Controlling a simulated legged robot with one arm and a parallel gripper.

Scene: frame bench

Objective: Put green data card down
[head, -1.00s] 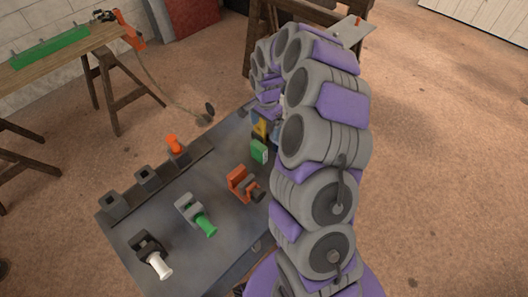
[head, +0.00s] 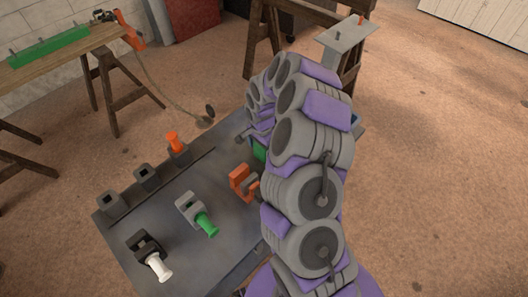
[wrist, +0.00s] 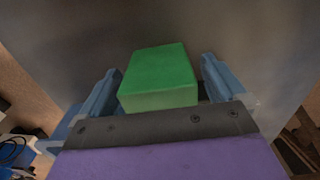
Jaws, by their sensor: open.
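The green data card (wrist: 158,78) is a green block between the two blue fingers of my gripper (wrist: 160,66) in the wrist view. The fingers are apart, with a visible gap on either side of the card. A grey surface shows beyond the card; I cannot tell from this view whether the card touches it. In the head view only a small green part of the card (head: 259,151) shows at the bench's far right, beside my arm. My arm hides the gripper there.
The grey bench (head: 165,221) holds an orange clamp-like piece (head: 241,183), a grey piece with a green handle (head: 205,222) and a black piece with a white handle (head: 157,265). Grey sockets (head: 147,176) line its left edge, one with an orange plug (head: 173,139). A wooden table stands upper left.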

